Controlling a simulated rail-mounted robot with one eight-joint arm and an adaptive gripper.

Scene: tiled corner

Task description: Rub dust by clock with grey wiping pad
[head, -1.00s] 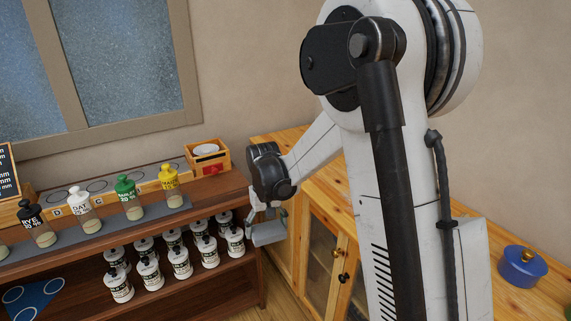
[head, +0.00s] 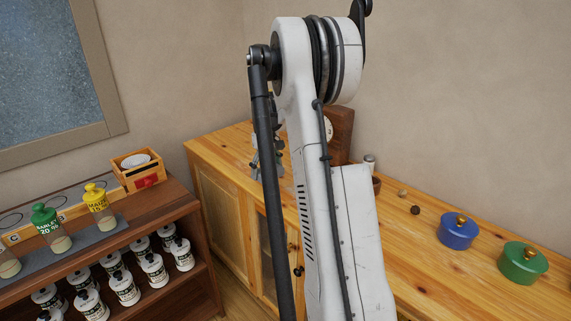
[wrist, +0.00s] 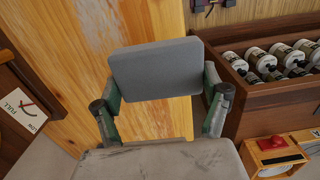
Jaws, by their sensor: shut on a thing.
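My gripper (wrist: 162,92) is shut on the grey wiping pad (wrist: 155,68), which sits between its two fingers in the wrist view. The pad is a flat, rounded rectangle with pale wood behind it. In the head view my arm hides most of the gripper; only part of it shows left of the arm, above the wooden cabinet (head: 222,150). A dark brown wooden case with a round white face, which looks like the clock (head: 342,130), stands at the cabinet's back, partly hidden by my arm.
A blue lidded pot (head: 458,234) and a green lidded pot (head: 523,266) stand on the right of the counter. A dark shelf at left holds several bottles and a wooden box (head: 137,170). A gauge marked FULL (wrist: 25,109) shows left in the wrist view.

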